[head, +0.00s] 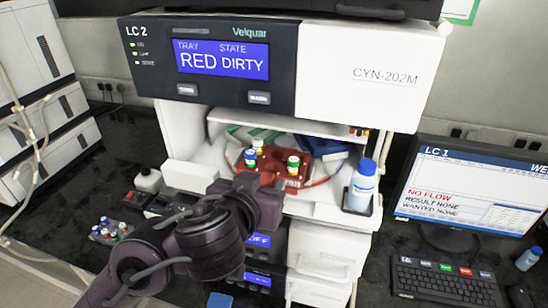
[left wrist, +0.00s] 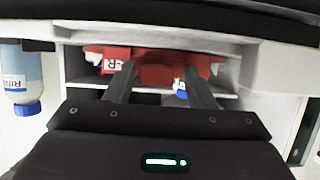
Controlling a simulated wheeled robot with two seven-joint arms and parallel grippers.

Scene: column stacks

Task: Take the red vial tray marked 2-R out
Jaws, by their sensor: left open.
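The red vial tray (head: 326,168) sits in the open bay under the LC 2 display, with several capped vials standing in it. It also shows in the left wrist view (left wrist: 155,55), where the picture is upside down and its white label ends in R; I cannot read the whole mark. My left gripper (head: 266,188) is at the front of the bay, close to the tray's front. In the left wrist view its two fingers (left wrist: 158,78) are apart, with a red part of the tray between them in the picture. I cannot tell whether they touch it. My right gripper is not in view.
A white bottle with a blue cap (head: 362,186) stands at the bay's right edge. The bay roof (head: 295,146) is low above the tray. Loose vials in a small rack (head: 110,231) are on the bench at left. A monitor (head: 470,190) and keyboard (head: 445,284) are at right.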

